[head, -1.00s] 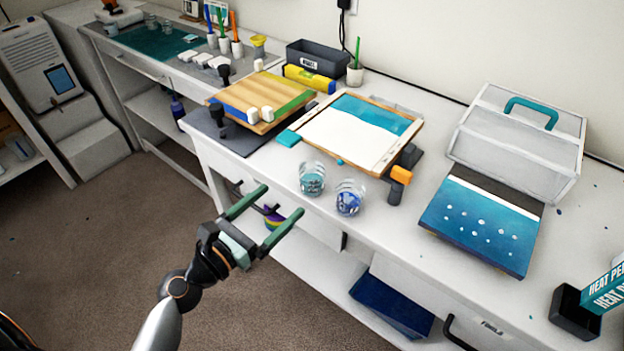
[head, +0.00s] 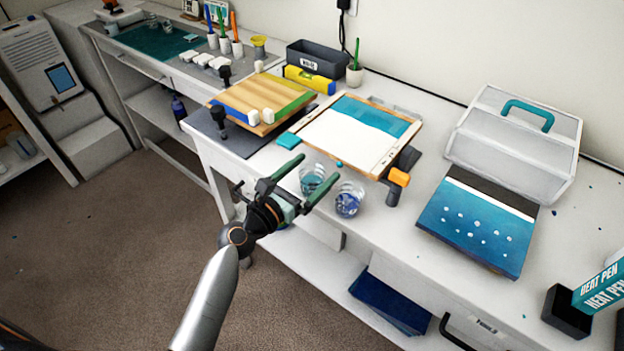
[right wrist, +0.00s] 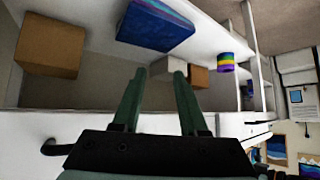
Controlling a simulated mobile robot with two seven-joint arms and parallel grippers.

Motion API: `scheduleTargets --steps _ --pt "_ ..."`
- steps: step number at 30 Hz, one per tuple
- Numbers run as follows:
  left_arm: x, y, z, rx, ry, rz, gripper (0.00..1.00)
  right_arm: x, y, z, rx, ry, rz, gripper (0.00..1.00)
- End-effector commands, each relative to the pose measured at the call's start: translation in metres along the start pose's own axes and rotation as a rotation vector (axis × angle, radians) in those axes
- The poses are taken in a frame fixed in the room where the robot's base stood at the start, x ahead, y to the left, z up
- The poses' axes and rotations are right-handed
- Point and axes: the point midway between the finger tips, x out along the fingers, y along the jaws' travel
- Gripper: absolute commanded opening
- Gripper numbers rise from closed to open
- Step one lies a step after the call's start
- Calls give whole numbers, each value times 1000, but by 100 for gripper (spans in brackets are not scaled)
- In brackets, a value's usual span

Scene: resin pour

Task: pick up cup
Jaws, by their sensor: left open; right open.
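Two clear cups stand side by side near the front edge of the white bench in the head view. One is a cup with teal liquid (head: 311,180), the other a cup with blue liquid (head: 348,201). My left gripper (head: 308,180) is open, its green fingers pointing up and right at the teal cup. One fingertip overlaps the cup's left side and the other its lower right side; I cannot tell whether they touch it. My right gripper (right wrist: 157,95) is open and empty in the right wrist view, facing shelves.
A blue dotted panel (head: 478,222) and a grey toolbox (head: 515,143) are farther right. The wooden board (head: 262,100) is at back left.

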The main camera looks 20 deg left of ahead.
Motion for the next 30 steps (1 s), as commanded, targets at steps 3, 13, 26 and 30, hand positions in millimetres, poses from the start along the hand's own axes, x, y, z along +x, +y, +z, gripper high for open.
scheduleTargets --steps 3,13,26,30 --pt "0 0 0 0 0 0 100 0 0 0 0 0 0 43" --pt "0 0 0 0 1 0 72 0 0 0 0 0 0 43" --pt "0 0 -1 0 1 0 24 0 0 0 0 0 0 43" --pt "0 0 0 1 0 0 15 0 0 0 0 0 0 43"
